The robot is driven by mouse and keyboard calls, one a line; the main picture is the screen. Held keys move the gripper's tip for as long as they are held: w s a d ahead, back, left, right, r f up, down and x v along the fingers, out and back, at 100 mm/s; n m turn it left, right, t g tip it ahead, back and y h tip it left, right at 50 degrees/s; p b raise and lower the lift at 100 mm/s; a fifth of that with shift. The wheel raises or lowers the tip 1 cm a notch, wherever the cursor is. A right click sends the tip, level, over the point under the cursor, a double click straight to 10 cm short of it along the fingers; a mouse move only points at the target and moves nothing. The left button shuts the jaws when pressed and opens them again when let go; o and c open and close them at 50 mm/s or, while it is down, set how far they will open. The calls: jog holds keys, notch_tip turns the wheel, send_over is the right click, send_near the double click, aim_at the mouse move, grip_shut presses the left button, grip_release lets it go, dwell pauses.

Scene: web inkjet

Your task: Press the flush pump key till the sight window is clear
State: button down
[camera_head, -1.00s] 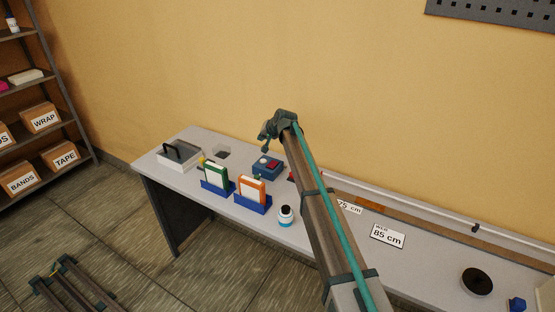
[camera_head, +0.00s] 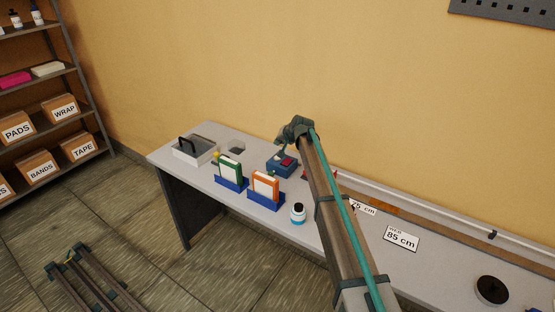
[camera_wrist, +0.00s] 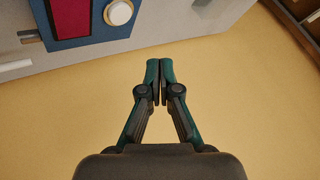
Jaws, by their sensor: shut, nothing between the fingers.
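A small blue box (camera_head: 281,170) stands on the bench top near the wall. It carries a dark red panel (camera_wrist: 70,18), which could be the sight window, and a round cream-white key (camera_wrist: 119,12) beside it. The red panel also shows in the head view (camera_head: 288,161). My gripper (camera_wrist: 160,66) is shut and empty, its two fingertips together. In the wrist view the fingertips point toward the bench, below and right of the box, apart from the key in the picture. In the head view my gripper (camera_head: 280,144) is just above the box.
Green (camera_head: 229,168) and orange (camera_head: 265,185) cartridges stand in blue holders in front of the box. A white bottle (camera_head: 298,213) stands near the front edge. A grey tray with a black handle (camera_head: 194,151) is at left. A long rail (camera_head: 430,217) runs along the back right.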

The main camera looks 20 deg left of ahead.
jog(key=shift+f+b, duration=0.9)
jog(key=shift+f, duration=1.6)
jog(key=shift+f+b, duration=0.35)
jog(key=shift+f, duration=0.1)
jog(key=shift+f+b, duration=0.3)
jog(key=shift+f, duration=0.15)
jog(key=shift+r, duration=0.1)
dwell(0.3)
jog(key=shift+r, duration=0.8)
jog(key=shift+r+p, duration=0.8)
jog(key=shift+r, duration=1.75)
